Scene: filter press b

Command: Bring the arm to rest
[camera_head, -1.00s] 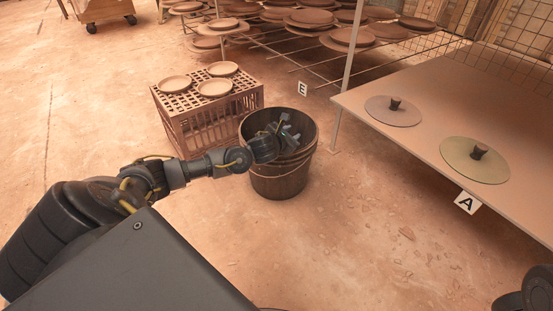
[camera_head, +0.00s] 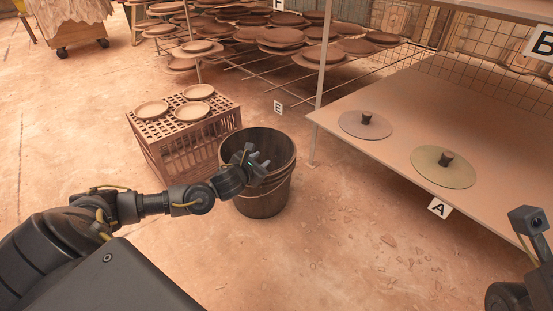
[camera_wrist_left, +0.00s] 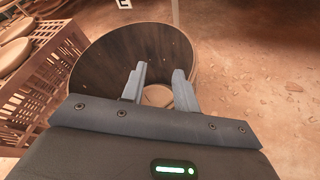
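My left arm (camera_head: 160,203) reaches in from the left in the head view. My left gripper (camera_head: 259,158) is over the mouth of a dark wooden bucket (camera_head: 262,200). In the left wrist view its two fingers (camera_wrist_left: 160,88) stand apart. Between them a pale round surface (camera_wrist_left: 158,96) shows low inside the bucket (camera_wrist_left: 105,55); I cannot tell what it is. Nothing shows held between the fingers. Part of my right arm (camera_head: 530,225) shows at the right edge; its fingertips cannot be made out.
A slatted crate (camera_head: 190,150) with several pale plates stands left of the bucket. A table (camera_head: 400,125) with two knobbed discs (camera_head: 443,167) and label A (camera_head: 439,208) is at the right. A rack of brown plates (camera_head: 285,38) stands behind.

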